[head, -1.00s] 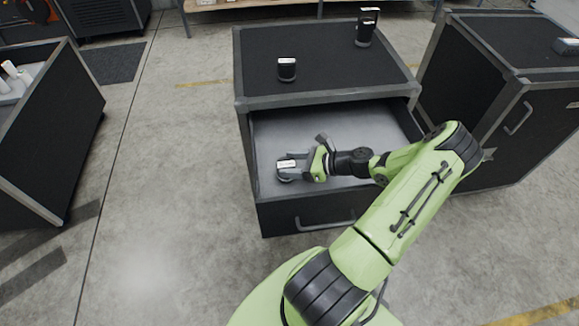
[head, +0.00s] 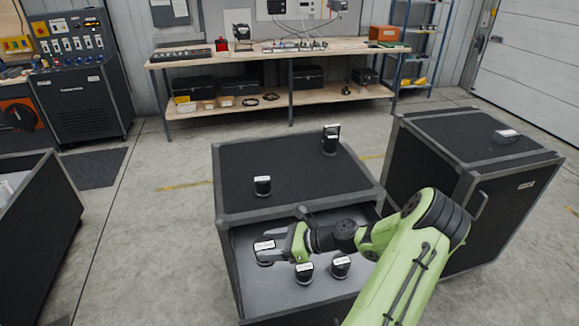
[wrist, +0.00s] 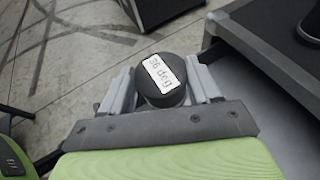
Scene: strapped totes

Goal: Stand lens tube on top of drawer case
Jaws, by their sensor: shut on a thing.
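My gripper (head: 276,246) is shut on a short black cylinder (head: 264,257), apparently the lens tube, with a white label on its top. In the wrist view the tube (wrist: 163,94) sits between the two grey fingers, its label reading about "36 deg". The gripper holds it over the open drawer (head: 240,270) of the black drawer case (head: 290,165), just in front of the top's front edge. Two similar labelled black tubes (head: 304,273) (head: 340,266) stand in the drawer. The lower part of the held tube is hidden in the wrist view.
On the case top stand a short labelled tube (head: 262,187) near the front left and a taller one (head: 330,141) at the back right. The top between them is clear. Another black case (head: 470,150) stands to the right, a workbench (head: 280,54) behind.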

